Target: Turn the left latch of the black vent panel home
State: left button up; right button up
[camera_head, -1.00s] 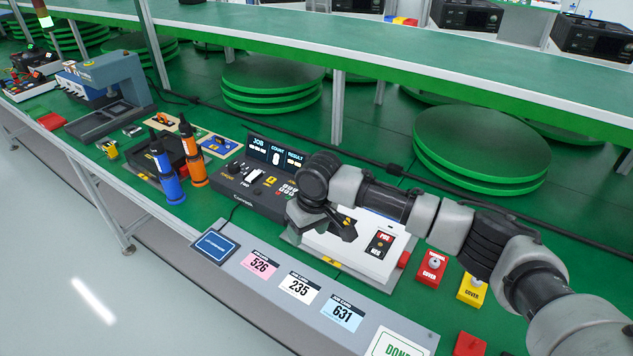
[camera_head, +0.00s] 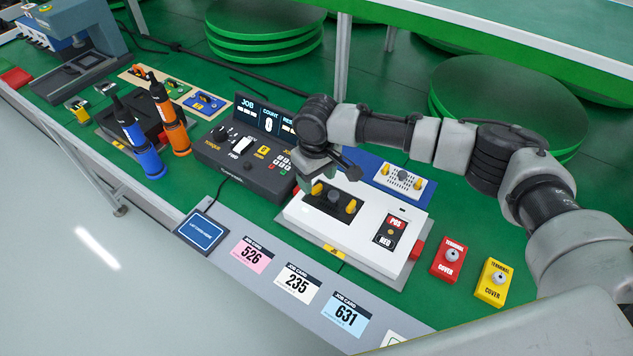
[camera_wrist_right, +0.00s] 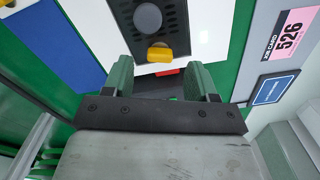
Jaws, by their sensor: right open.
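The black vent panel (camera_head: 332,202) lies on top of a white box (camera_head: 360,238). It has a yellow left latch (camera_head: 316,188) and a yellow right latch (camera_head: 351,206). My right gripper (camera_head: 316,177) is above the panel's left end, close to the left latch; its fingertips are partly hidden there. In the right wrist view, its two green fingers (camera_wrist_right: 162,82) are apart with nothing between them. The left latch (camera_wrist_right: 160,54) shows just beyond the finger gap, near the black panel's edge (camera_wrist_right: 178,20). My left gripper is out of view.
A torque console (camera_head: 240,160) stands left of the white box. A blue board (camera_head: 365,170) with a white vented plate lies behind. Red (camera_head: 449,262) and yellow (camera_head: 492,284) terminal covers stand at right. Job cards (camera_head: 298,282) lie along the front edge.

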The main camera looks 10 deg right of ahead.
aim_at(317, 189)
jog(key=shift+f, duration=1.4)
jog(key=shift+c, duration=0.4)
jog(key=c, duration=0.9)
jog(key=shift+o, duration=0.2)
jog(key=shift+r+m+p, duration=0.2)
jog(key=shift+m+p, duration=0.1)
jog(key=shift+p, duration=0.25)
jog(key=m+p, duration=0.3)
jog(key=p, duration=0.2)
jog(key=shift+r, duration=0.1)
pick_arm(q)
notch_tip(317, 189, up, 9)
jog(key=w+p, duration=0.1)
jog(key=p, duration=0.1)
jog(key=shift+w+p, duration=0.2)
jog(key=shift+p, duration=0.2)
pick_arm(e)
jog(key=shift+f+m, duration=0.25)
jog(key=shift+m, duration=1.05)
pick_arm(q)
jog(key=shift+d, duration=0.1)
pick_arm(e)
jog(key=o, duration=0.9)
jog(key=shift+f, duration=0.1)
jog(key=shift+o, duration=0.2)
